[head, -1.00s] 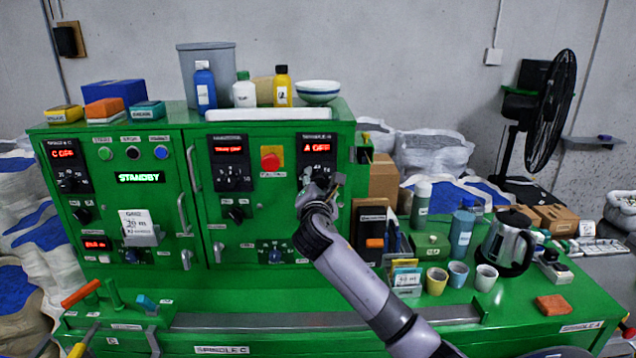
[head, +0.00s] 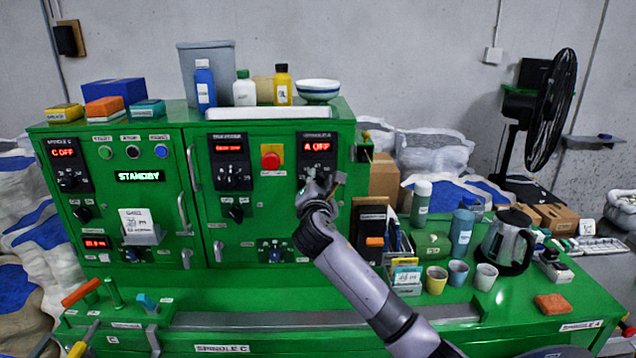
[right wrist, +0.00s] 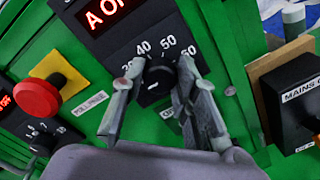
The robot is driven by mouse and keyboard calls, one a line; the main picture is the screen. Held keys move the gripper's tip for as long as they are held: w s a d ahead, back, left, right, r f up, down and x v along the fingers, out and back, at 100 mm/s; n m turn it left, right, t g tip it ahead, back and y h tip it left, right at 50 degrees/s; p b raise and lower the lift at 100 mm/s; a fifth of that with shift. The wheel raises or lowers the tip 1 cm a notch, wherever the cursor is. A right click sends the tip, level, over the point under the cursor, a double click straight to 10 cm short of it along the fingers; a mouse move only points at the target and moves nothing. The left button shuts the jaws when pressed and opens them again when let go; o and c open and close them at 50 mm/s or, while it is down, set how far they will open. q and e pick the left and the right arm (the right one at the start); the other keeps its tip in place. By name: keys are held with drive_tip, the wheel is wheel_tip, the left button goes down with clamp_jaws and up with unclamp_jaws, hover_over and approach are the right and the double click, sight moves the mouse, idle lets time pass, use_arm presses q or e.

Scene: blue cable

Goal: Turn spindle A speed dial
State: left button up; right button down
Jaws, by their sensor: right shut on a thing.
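The spindle A panel (head: 316,146) is a black plate on the green cabinet with a red display reading "A OFF". Its black speed dial (right wrist: 158,78), with numbers such as 40, 50 and 60 around it, shows in the right wrist view. My right gripper (right wrist: 160,80) has its two fingers on either side of this dial, shut on it. In the head view my right gripper (head: 322,190) covers the dial. My left gripper is not in view.
A red emergency button (head: 270,160) sits just left of the panel, and shows large in the right wrist view (right wrist: 58,86). A black box with an orange switch (head: 374,242) stands to the right. Cups (head: 458,273) and a kettle (head: 507,243) stand on the bench.

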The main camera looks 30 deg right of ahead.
drive_tip(key=shift+m, duration=0.3)
drive_tip(key=m+b, duration=0.1)
drive_tip(key=m, duration=0.4)
drive_tip(key=shift+f+m+y, duration=0.15)
drive_tip(key=shift+m+y, duration=0.15)
drive_tip(key=m+b, duration=0.1)
drive_tip(key=m, duration=0.2)
drive_tip(key=shift+m, duration=0.3)
drive_tip(key=m+b, duration=0.1)
drive_tip(key=m, duration=0.2)
drive_tip(key=shift+f, duration=0.1)
drive_tip(key=shift+f+m+y+b, duration=0.1)
drive_tip(key=shift+m+y+b, duration=0.5)
drive_tip(key=shift+m, duration=2.55)
drive_tip(key=shift+m+y+b, duration=0.1)
drive_tip(key=shift+m+b, duration=0.9)
drive_tip(key=shift+m, duration=2.15)
